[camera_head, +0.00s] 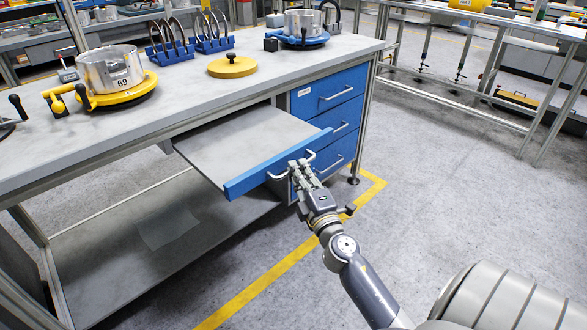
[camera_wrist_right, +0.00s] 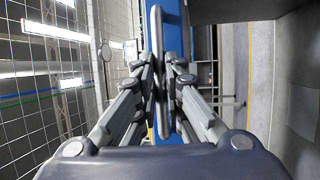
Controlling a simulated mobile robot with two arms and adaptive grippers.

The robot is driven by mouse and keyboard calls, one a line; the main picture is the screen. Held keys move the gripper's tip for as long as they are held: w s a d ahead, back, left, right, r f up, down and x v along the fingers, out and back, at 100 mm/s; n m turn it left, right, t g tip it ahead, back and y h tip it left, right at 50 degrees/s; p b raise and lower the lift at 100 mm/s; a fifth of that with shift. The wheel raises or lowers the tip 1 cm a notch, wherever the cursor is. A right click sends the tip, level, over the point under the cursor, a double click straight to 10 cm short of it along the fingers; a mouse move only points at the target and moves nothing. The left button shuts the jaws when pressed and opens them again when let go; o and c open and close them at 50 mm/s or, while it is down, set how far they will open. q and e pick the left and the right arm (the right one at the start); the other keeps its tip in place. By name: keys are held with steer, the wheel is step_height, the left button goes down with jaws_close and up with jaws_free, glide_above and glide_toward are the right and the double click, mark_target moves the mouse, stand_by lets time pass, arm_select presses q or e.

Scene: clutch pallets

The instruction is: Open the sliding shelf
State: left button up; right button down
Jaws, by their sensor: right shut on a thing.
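The sliding shelf (camera_head: 240,140) is a grey board with a blue front edge (camera_head: 245,180). It stands out from under the worktop in the head view. It has a metal handle at each end of its front. My right gripper (camera_head: 299,165) is shut on the right-hand handle (camera_head: 311,157). In the right wrist view the handle (camera_wrist_right: 158,70) runs between the fingers of my right gripper (camera_wrist_right: 164,85), with the blue front behind it. My left gripper is not in view.
A blue drawer unit (camera_head: 330,95) stands right of the shelf under the workbench (camera_head: 200,90). A metal pot (camera_head: 110,70) on a yellow base, blue racks (camera_head: 170,52) and a yellow disc (camera_head: 232,67) are on top.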

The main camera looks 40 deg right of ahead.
steer(key=shift+s, duration=0.25)
steer(key=c, duration=1.7)
jaws_free()
steer(key=shift+v, duration=3.7)
steer(key=shift+f, duration=0.15)
